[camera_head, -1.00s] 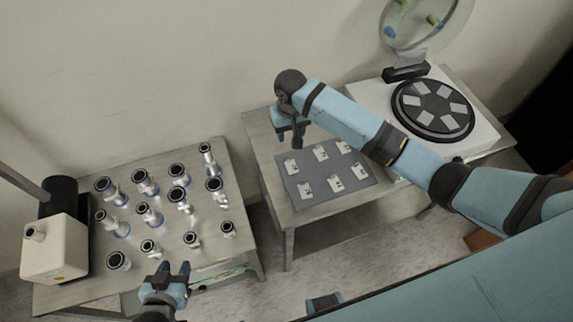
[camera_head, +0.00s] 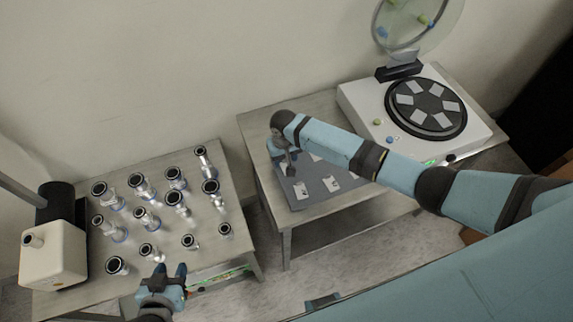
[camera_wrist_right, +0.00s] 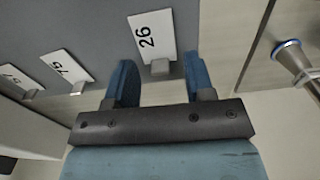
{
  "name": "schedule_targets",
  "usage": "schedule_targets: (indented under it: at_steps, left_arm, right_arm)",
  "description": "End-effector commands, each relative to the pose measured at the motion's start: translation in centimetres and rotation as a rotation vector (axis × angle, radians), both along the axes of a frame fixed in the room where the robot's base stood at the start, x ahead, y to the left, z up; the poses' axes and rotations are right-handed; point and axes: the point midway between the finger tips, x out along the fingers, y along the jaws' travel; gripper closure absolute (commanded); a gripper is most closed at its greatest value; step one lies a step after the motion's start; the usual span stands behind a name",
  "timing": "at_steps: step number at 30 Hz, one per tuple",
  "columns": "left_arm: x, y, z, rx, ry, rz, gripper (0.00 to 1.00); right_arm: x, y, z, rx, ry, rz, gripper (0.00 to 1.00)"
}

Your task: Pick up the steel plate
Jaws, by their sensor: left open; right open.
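Several small steel plates with printed numbers lie on a dark grey mat (camera_head: 318,198) on the middle table. In the right wrist view, the plate marked 26 (camera_wrist_right: 146,32) lies just beyond and between the fingertips of my open right gripper (camera_wrist_right: 160,78). Plate 75 (camera_wrist_right: 68,68) and another plate (camera_wrist_right: 20,83) lie to its left. In the head view, my right gripper (camera_head: 287,168) is low over the mat's left back part and hides some plates there. My left gripper (camera_head: 167,272) is open and empty by the left table's front edge.
Several metal vacuum fittings (camera_head: 147,218) stand on the left table beside a white pump (camera_head: 53,253). A white machine (camera_head: 362,100) with a round black disc (camera_head: 425,92) holding plates stands at the right, its clear lid raised.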

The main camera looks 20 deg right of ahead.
Motion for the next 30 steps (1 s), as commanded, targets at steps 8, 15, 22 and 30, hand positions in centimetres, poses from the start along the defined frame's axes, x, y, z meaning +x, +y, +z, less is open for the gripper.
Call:
schedule_targets:
  at_steps: [8,15,22,30]
  left_arm:
    - [0.0,0.0,0.0,-0.001,0.002,0.001,0.57]
    - [-0.1,-0.1,-0.1,-0.002,0.003,0.000,0.57]
    - [-0.1,-0.1,0.0,-0.002,0.003,-0.001,0.57]
    - [-0.1,-0.2,-0.1,-0.002,0.002,-0.001,0.57]
  right_arm:
    - [0.0,0.0,0.1,0.000,-0.001,0.000,0.86]
    - [0.0,0.0,0.1,0.000,-0.001,0.000,1.00]
    - [0.1,0.0,0.5,0.001,-0.002,0.000,1.00]
    - [0.1,0.0,4.8,0.002,-0.005,0.002,1.00]
